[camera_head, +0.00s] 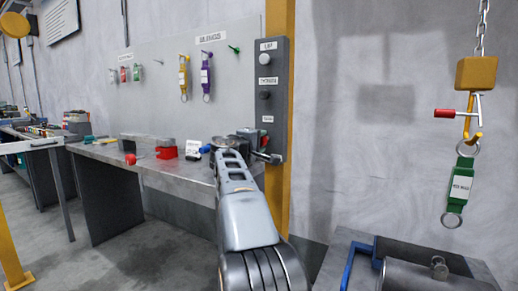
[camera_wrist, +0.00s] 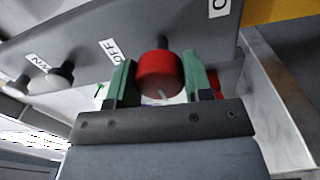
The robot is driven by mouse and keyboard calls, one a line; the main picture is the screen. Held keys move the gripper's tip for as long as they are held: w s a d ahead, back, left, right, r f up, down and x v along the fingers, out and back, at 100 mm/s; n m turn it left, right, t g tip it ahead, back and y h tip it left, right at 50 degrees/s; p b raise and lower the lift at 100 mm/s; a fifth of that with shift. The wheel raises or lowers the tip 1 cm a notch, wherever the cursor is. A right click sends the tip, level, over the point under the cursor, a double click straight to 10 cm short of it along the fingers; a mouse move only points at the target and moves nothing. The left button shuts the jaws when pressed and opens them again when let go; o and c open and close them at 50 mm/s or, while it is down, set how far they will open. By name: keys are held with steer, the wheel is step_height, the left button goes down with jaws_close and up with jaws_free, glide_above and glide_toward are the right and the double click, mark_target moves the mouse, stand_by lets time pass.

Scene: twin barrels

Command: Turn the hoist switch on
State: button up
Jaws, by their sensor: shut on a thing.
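The hoist control box (camera_head: 276,60) is a dark upright panel on the yellow post, with labelled buttons. In the wrist view its face (camera_wrist: 190,18) runs across the top. The switch is a red round knob (camera_wrist: 160,70), with a label reading OFF (camera_wrist: 112,49) to its left and a cut-off label starting with O (camera_wrist: 219,6) to its right. A small light mark shows on its lower edge. My gripper (camera_wrist: 161,84) has its green fingers on both sides of the knob, shut on it. In the head view my gripper (camera_head: 262,147) is at the box's lower end, hiding the knob.
A workbench (camera_head: 183,172) with a red vise-like object (camera_head: 166,150) is left of my arm. Slings hang on the board (camera_head: 148,85) behind. At right a yellow hoist block (camera_head: 477,73) hangs on a chain, with a green sling (camera_head: 461,185) above a barrel (camera_head: 430,276).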

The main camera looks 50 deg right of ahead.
steer(key=shift+m, duration=0.5)
steer(key=o, duration=0.9)
steer(key=v, duration=1.4)
steer(key=shift+r, duration=0.1)
